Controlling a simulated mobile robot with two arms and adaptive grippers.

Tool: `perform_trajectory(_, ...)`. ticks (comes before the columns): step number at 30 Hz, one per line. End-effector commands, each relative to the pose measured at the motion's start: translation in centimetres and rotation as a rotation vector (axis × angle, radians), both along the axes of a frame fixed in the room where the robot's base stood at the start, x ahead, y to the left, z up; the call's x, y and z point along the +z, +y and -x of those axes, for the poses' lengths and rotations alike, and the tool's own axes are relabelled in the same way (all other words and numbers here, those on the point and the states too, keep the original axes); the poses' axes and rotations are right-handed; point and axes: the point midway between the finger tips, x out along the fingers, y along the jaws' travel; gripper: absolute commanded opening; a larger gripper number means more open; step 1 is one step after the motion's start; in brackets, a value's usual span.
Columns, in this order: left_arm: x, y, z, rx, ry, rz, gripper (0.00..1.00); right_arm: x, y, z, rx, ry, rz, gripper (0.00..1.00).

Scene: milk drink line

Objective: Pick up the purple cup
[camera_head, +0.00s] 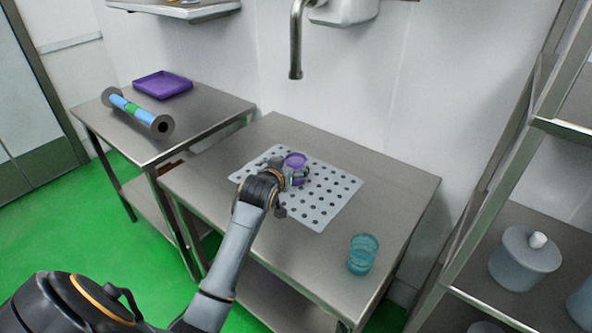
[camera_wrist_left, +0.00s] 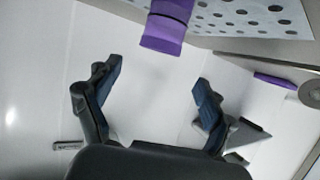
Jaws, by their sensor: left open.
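The purple cup (camera_head: 295,159) stands on the white perforated mat (camera_head: 325,211) on the steel table. My left gripper (camera_head: 293,177) is right at the cup in the head view and hides its lower part. In the left wrist view the cup (camera_wrist_left: 164,30) shows at the top, beyond the fingertips and roughly in line with the gap between them. The left gripper (camera_wrist_left: 158,76) is open there, with nothing between its fingers. My right gripper is not in view.
A teal glass (camera_head: 362,254) stands at the table's front right. A faucet (camera_head: 296,45) hangs above the back. A side table (camera_head: 150,148) holds a purple tray (camera_head: 162,84) and a blue-green roll (camera_head: 137,112). A shelf rack (camera_head: 505,150) stands at right.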

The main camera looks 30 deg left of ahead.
Motion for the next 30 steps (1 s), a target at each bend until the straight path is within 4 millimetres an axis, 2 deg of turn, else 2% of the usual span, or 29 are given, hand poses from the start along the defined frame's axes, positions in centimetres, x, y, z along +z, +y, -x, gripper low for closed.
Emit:
perform_trajectory(4, -0.9, 0.7, -2.0, 0.001, 0.002, -0.001, 0.82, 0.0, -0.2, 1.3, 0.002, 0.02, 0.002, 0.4)
perform_trajectory(15, -2.2, 1.2, -4.1, 0.0, 0.003, 0.0, 0.82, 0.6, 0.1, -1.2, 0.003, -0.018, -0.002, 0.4)
perform_trajectory(24, -4.0, 2.1, -6.9, -0.001, 0.002, -0.001, 0.82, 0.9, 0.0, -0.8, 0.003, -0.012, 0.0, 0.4)
perform_trajectory(30, -4.1, 2.2, -7.3, -0.001, 0.001, -0.002, 0.82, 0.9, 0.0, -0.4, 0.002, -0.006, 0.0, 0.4)
